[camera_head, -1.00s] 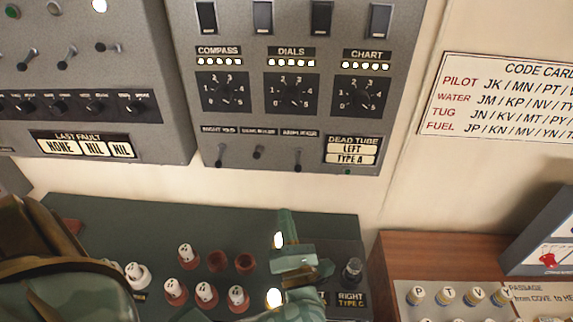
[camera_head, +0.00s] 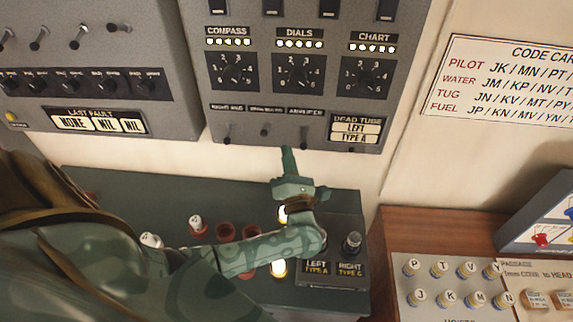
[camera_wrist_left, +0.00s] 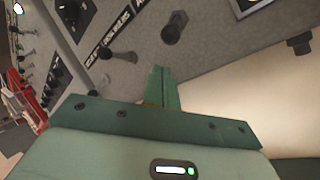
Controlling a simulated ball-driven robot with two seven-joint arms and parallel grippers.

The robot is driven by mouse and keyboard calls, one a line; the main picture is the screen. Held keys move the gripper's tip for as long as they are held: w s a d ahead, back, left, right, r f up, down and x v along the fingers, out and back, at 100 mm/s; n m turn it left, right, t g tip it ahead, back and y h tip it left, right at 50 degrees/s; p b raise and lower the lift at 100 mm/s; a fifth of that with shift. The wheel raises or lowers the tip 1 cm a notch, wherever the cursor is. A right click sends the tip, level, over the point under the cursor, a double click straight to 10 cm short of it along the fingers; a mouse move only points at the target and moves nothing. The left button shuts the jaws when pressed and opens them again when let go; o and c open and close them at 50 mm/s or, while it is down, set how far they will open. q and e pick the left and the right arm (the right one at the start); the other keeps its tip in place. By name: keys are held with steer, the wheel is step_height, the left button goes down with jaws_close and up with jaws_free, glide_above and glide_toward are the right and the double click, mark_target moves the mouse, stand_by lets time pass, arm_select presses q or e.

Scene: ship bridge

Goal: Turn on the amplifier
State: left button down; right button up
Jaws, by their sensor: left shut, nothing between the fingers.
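The amplifier switch (camera_head: 304,133) is a small dark toggle under its label at the bottom of the grey wall panel, its lever hanging down. My left gripper (camera_head: 287,152) is shut and empty, its fingertips pointing up just below and slightly left of that switch. I see no clear contact. In the left wrist view the shut fingers (camera_wrist_left: 170,75) point at the panel, with a dark toggle (camera_wrist_left: 174,27) just beyond their tips and another (camera_wrist_left: 120,55) to the left. The labels there are hard to read. My right gripper is out of view.
Two similar toggles (camera_head: 265,131) (camera_head: 228,131) sit left of the amplifier switch. A dead tube display (camera_head: 355,132) is to its right. Below, a green console (camera_head: 140,185) carries tubes and red sockets. A code card (camera_head: 510,85) hangs on the right wall.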

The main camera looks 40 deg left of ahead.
arm_select(q)
steer(key=d, duration=0.1)
steer(key=d+r, duration=0.1)
steer(key=shift+w+d+r+p, duration=0.1)
steer(key=shift+d+r+p, duration=0.05)
steer(key=shift+d+p, duration=0.15)
